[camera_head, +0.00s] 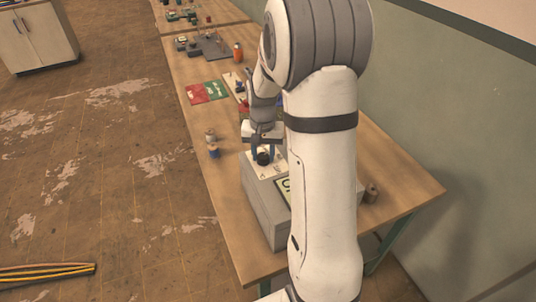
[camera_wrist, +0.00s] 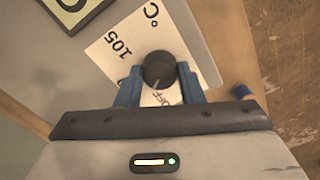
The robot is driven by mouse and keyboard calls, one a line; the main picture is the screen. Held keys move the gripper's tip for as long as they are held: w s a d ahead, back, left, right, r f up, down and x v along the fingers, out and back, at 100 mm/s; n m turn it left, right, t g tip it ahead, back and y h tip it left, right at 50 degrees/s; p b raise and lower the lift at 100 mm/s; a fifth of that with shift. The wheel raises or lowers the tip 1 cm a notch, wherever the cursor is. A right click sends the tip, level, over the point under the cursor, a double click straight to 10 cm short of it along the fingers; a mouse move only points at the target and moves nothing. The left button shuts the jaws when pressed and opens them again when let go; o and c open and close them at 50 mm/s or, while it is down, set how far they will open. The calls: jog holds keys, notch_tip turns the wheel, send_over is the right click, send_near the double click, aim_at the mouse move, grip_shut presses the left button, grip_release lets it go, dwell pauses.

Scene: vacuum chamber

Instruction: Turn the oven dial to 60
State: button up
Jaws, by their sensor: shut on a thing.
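The oven (camera_head: 264,214) is a grey box on the wooden bench, partly hidden behind my arm. Its round black dial (camera_wrist: 159,70) sits on a white label (camera_wrist: 112,50) printed with "105", "°C" and "OFF". A light pointer line on the dial points down toward "OFF" in the wrist view. The dial also shows in the head view (camera_head: 263,157). My gripper (camera_wrist: 158,82) has its two blue fingers on either side of the dial, shut on it. No mark for 60 can be made out.
A green-framed display (camera_wrist: 72,8) is on the oven beside the label. Spools (camera_head: 212,145) stand at the bench's left edge. Red and green cards (camera_head: 207,91) and several small items lie farther along the bench (camera_head: 410,180). A green wall is at the right.

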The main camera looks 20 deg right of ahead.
aim_at(263, 156)
jog(key=m+b, duration=0.2)
jog(key=m, duration=0.4)
jog(key=shift+m, duration=0.3)
dwell(0.4)
jog(key=o, duration=1)
jog(key=shift+r, duration=0.1)
notch_tip(263, 156, up, 8)
jog(key=shift+f+b, duration=0.2)
jog(key=shift+b, duration=0.3)
